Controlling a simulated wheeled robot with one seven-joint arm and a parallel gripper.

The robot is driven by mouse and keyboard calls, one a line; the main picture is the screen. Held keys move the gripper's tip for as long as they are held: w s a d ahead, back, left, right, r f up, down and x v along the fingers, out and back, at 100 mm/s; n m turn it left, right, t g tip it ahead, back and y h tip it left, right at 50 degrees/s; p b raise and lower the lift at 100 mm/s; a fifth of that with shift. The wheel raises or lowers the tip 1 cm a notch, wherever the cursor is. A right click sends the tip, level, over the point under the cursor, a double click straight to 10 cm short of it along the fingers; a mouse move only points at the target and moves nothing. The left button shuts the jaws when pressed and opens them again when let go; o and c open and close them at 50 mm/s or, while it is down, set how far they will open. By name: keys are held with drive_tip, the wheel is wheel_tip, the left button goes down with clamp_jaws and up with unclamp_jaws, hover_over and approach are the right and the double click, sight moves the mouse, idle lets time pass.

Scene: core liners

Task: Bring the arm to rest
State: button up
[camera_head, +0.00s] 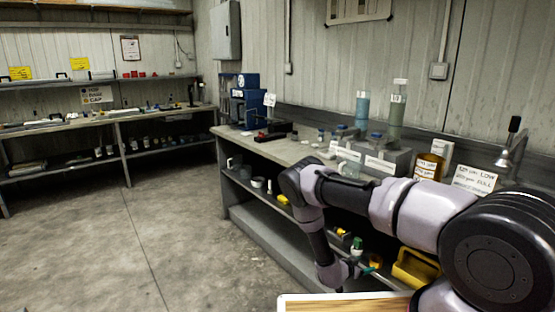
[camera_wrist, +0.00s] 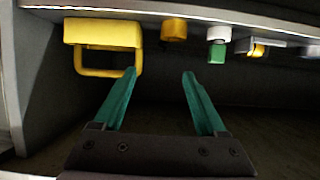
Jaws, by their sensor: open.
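My arm reaches from the lower right across the front of the bench and bends down at its far joint. My gripper (camera_head: 372,264) is small and partly hidden in the head view, low in front of the bench's lower shelf. In the wrist view my gripper (camera_wrist: 158,72) shows two green fingers spread apart with nothing between them. A yellow container with a handle (camera_wrist: 103,34) appears upside down just beyond the left fingertip; I cannot tell whether they touch.
The grey bench (camera_head: 283,150) carries bottles, small blocks and signs. Its lower shelf holds a yellow container (camera_head: 415,268) and a green-capped bottle (camera_head: 357,245). A pale board edge (camera_head: 340,303) lies at the bottom. The concrete floor (camera_head: 110,240) is clear on the left.

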drive_tip(key=w+a+r+m+y, duration=0.1)
drive_tip(key=w+a+r+y, duration=0.3)
drive_tip(key=r, duration=0.6)
drive_tip(key=w+a+r+y, duration=0.1)
drive_tip(key=w+a+r, duration=0.3)
drive_tip(key=w+r, duration=0.4)
drive_tip(key=s+a+r+n+y, duration=0.1)
drive_tip(key=s+a+r+y, duration=0.15)
drive_tip(key=r, duration=1.05)
drive_tip(key=s+a+r+y, duration=0.1)
drive_tip(key=a+r+y, duration=0.15)
drive_tip(key=r, duration=1.15)
drive_tip(key=s+r+n+y, duration=0.3)
drive_tip(key=s+r+n, duration=0.1)
drive_tip(key=s+r, duration=1.4)
drive_tip(key=s+d+r+n, duration=0.1)
drive_tip(key=s+r, duration=0.1)
drive_tip(key=s, duration=0.8)
drive_tip(key=s+d+r+n+g, duration=0.1)
drive_tip(key=s+d+r, duration=0.1)
drive_tip(key=s, duration=0.8)
drive_tip(key=shift+s+d+r, duration=0.15)
drive_tip(key=shift+d+r, duration=0.05)
drive_tip(key=shift+r, duration=0.25)
